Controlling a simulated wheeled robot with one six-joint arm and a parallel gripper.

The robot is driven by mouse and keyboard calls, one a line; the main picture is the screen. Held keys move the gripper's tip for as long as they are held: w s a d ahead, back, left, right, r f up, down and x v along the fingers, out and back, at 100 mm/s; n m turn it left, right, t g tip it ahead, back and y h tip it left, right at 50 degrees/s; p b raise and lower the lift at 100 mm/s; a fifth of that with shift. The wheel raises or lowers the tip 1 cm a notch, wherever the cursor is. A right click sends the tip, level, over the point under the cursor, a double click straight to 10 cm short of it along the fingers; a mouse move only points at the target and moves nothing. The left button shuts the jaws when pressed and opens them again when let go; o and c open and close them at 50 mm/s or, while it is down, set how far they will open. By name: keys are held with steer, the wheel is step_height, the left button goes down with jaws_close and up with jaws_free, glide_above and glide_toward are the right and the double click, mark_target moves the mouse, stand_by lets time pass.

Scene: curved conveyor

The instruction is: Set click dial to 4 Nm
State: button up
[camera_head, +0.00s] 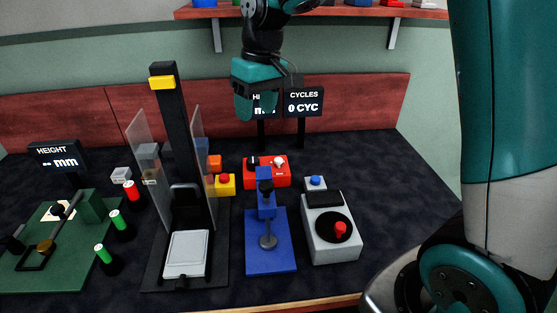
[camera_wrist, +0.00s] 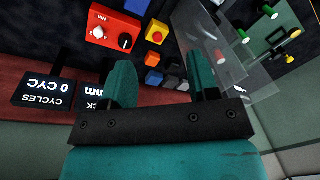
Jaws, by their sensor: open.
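No dial carries a readable Nm scale, so I cannot tell for sure which one is the click dial. A red box (camera_head: 267,174) stands at the back middle with a black knob (camera_head: 252,161) and a white knob (camera_head: 280,160) on top. In the wrist view the red box (camera_wrist: 112,20) shows upside down, with its white knob (camera_wrist: 98,32) and black knob (camera_wrist: 125,43). A grey box (camera_head: 334,250) at front right bears a black disc (camera_head: 325,226) with a red knob (camera_head: 341,230). My gripper (camera_head: 245,104) is open and empty, raised above the back of the table; its fingers (camera_wrist: 161,82) are apart.
A tall black press (camera_head: 168,110) with clear side panels stands left of the red box. A blue stand (camera_head: 270,255) is in front of it. Display signs, one a CYCLES sign (camera_head: 303,102), stand behind. A green fixture (camera_head: 50,265) lies at left. A shelf (camera_head: 310,12) hangs above.

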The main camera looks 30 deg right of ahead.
mark_target(278, 159)
steer(key=w+d+f+m+h+b, duration=0.1)
steer(key=w+d+f+m, duration=0.1)
steer(key=w+d+f, duration=0.35)
steer(key=w+d+f+m, duration=0.1)
steer(key=w+d+f, duration=0.2)
steer(key=w+d, duration=0.45)
steer(key=shift+g, duration=0.3)
steer(key=f, duration=0.9)
steer(key=f+p, duration=0.1)
steer(key=f, duration=0.8)
steer(key=shift+w+a, duration=0.15)
steer(key=shift+w, duration=0.05)
steer(key=shift+r, duration=0.1)
steer(key=c, duration=0.9)
